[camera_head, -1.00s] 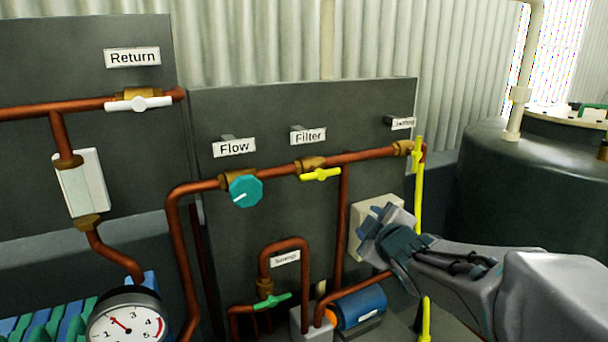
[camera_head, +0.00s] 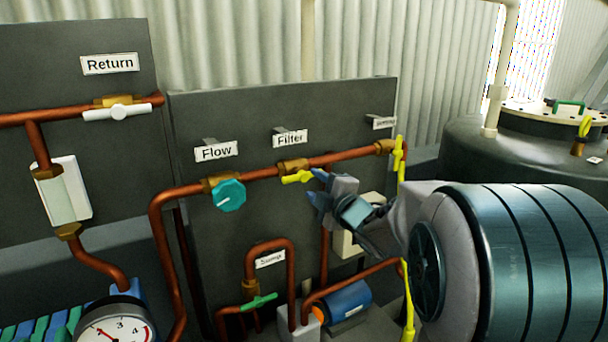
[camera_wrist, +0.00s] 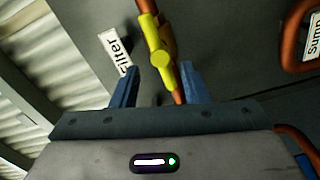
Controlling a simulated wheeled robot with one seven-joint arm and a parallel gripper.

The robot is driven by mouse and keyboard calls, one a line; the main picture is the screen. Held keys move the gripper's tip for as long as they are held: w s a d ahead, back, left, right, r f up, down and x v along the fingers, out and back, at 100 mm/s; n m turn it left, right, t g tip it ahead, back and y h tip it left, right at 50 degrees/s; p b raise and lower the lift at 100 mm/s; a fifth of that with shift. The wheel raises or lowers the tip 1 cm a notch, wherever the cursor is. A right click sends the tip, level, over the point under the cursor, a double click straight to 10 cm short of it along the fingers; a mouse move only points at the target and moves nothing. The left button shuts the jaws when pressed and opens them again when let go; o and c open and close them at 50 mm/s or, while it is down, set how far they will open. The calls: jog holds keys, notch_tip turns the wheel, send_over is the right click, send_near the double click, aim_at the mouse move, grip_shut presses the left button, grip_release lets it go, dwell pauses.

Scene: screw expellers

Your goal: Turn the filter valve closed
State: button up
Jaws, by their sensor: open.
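The filter valve has a yellow handle (camera_head: 297,178) on a brass body (camera_head: 292,166) under the "Filter" label (camera_head: 290,138). Its handle lies along the copper pipe in the head view. My gripper (camera_head: 318,191) is just right of the handle, its blue fingers pointing left toward it, and it hides part of the panel. In the wrist view the yellow handle (camera_wrist: 155,48) stands upright ahead of and between the fingertips of my open gripper (camera_wrist: 157,80). The fingers look apart from the handle, though the depth gap is hard to judge.
The teal flow knob (camera_head: 229,195) is left of the filter valve. A yellow vertical valve handle (camera_head: 399,155) is to the right, near my arm. A green sump handle (camera_head: 260,301), a blue motor (camera_head: 345,303) and copper pipes are below. The white return handle (camera_head: 117,112) is upper left.

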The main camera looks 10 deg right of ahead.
aim_at(305, 177)
jog(key=p+x, duration=0.1)
jog(key=x, duration=0.4)
jog(key=shift+w+a, duration=0.15)
jog(key=shift+w, duration=0.2)
